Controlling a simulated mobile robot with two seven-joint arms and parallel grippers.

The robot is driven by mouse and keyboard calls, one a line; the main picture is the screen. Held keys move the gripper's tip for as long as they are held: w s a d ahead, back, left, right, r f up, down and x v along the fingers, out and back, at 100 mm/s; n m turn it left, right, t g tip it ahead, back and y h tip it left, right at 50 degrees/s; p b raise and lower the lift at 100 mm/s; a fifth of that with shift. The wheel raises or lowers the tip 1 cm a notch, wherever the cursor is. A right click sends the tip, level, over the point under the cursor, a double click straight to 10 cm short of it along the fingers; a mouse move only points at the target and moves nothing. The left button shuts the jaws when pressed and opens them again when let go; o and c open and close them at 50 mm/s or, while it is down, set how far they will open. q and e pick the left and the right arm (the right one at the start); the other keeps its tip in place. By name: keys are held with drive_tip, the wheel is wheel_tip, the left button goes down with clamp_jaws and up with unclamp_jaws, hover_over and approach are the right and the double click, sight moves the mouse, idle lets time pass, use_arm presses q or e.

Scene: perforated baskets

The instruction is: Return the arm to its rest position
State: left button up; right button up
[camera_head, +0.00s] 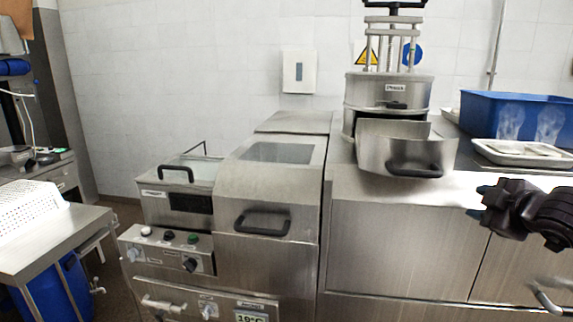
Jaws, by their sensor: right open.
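My right gripper (480,202) comes in from the right edge, dark with bluish fingertips pointing left. It is open, and nothing shows between its fingers. It is in front of the steel counter's cabinet front, below the counter top. My left gripper is not in view. A white perforated basket (28,212) lies on a steel table at the far left, well away from my right gripper and cut off by the picture edge.
A steel machine (265,200) with black handles and knobs stands in the middle. On the counter (345,182) are a round steel press (388,92), a blue crate (490,115) and a light tray (490,150). Some floor shows between the left table (75,228) and the machine.

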drive_tip(key=s+a+f+m, duration=0.1)
drive_tip(key=s+f+m, duration=0.15)
drive_tip(key=f, duration=0.65)
drive_tip(key=s+a+f+m+g+y, duration=0.1)
drive_tip(key=s+f, duration=0.2)
drive_tip(key=f, duration=0.6)
drive_tip(key=s+a+f+m, duration=0.2)
drive_tip(key=s+f, duration=0.1)
drive_tip(key=f, duration=0.7)
drive_tip(key=s+a+f+m+b, duration=0.1)
drive_tip(key=s+a+f+m, duration=0.2)
drive_tip(key=s+f, duration=0.4)
drive_tip(key=s+a+f+m+g+h+b, duration=0.1)
drive_tip(key=s+a+f+m, duration=0.2)
drive_tip(key=s+a+f, duration=0.3)
wheel_tip(320, 180, down, 4)
drive_tip(key=s, duration=0.2)
drive_tip(key=shift+s+r, duration=0.2)
drive_tip(key=shift+s, duration=0.1)
